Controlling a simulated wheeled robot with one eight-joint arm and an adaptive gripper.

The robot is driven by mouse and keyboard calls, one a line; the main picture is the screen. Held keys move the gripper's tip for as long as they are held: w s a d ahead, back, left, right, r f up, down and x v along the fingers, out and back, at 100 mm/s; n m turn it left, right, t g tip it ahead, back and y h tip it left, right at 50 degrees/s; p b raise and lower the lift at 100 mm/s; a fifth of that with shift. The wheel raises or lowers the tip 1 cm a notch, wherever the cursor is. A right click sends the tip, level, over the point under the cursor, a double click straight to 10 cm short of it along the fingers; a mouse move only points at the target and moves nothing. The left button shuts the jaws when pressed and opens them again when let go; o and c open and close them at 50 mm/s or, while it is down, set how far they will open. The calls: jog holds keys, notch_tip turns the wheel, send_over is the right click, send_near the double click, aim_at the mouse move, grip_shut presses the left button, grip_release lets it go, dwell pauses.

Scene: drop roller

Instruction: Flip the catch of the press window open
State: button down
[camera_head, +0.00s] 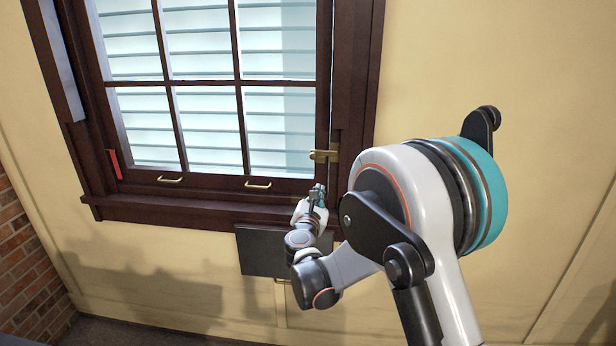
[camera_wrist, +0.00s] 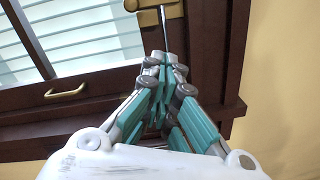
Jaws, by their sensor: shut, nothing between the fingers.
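The press window (camera_head: 240,85) has a dark wood frame and several panes. It fills the upper left of the head view. Its brass catch (camera_head: 324,155) sits at the lower right, where the sash meets the frame. The catch also shows at the top edge of the wrist view (camera_wrist: 158,8), partly cut off. My gripper (camera_head: 319,188) is just below the catch and apart from it in the picture. In the wrist view its fingertips (camera_wrist: 165,58) are together and empty, pointing up toward the catch. A thin grey strip runs between catch and fingertips; I cannot tell what it is.
Two brass handles (camera_head: 258,185) (camera_head: 170,180) are on the sash's bottom rail. The sill (camera_head: 160,208) juts out below. A dark panel (camera_head: 262,255) is under the sill, behind my arm. A red strip (camera_head: 114,164) marks the left frame. The wall at right is bare.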

aim_at(324, 155)
jog(key=a+n, duration=0.1)
jog(key=s+a+f+n, duration=0.1)
jog(key=a+n+y, duration=0.1)
jog(key=shift+s+a+f+t, duration=0.15)
jog(key=shift+a+f+t, duration=0.25)
jog(key=w+d+r+b, duration=0.1)
jog(key=w+r+b, duration=0.2)
jog(key=w, duration=0.7)
jog(key=shift+w+r, duration=0.3)
jog(key=shift+r, duration=0.6)
